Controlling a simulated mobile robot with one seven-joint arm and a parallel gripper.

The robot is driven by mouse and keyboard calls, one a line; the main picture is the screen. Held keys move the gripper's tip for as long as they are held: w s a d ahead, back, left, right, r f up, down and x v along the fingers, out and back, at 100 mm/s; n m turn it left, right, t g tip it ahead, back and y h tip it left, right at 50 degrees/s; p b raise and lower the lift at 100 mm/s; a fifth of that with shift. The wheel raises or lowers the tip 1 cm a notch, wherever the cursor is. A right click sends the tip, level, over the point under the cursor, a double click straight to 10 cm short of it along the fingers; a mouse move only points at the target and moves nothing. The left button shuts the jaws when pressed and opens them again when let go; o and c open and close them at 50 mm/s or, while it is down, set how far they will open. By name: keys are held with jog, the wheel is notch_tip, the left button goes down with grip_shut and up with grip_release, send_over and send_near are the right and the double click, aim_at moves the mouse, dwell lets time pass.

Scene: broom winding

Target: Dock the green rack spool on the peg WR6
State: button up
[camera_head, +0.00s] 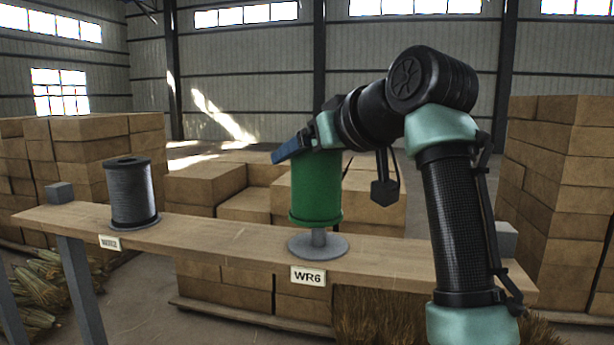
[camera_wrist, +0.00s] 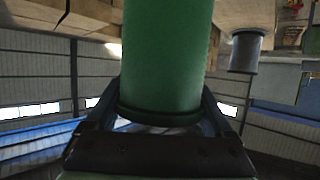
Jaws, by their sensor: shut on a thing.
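The green spool (camera_head: 316,188) is upright above the peg WR6 (camera_head: 318,238), a grey post on a round grey base. The post shows below the spool's lower rim, and the spool's bottom is apart from the base. Whether the post's tip is inside the spool's bore is hidden. My gripper (camera_head: 308,146) is at the top of the spool and shut on it. In the wrist view the green spool (camera_wrist: 166,60) fills the middle between the two fingers of my gripper (camera_wrist: 160,112).
A grey spool (camera_head: 131,192) stands on the left of the wooden rack board (camera_head: 210,242); it also shows in the wrist view (camera_wrist: 246,52). The WR6 label (camera_head: 307,277) is on the board's front edge. Stacked cartons (camera_head: 205,183) stand behind. Corn-like bundles (camera_head: 42,285) lie lower left.

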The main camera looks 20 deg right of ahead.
aim_at(309, 179)
jog(key=shift+f, duration=0.35)
notch_tip(309, 179, down, 3)
jog(key=shift+s+f+p, duration=0.1)
jog(key=shift+s+p, duration=0.05)
jog(key=shift+p, duration=0.6)
jog(key=shift+s, duration=0.1)
jog(key=o, duration=1.6)
jog(key=shift+f, duration=0.1)
jog(key=shift+c, duration=0.2)
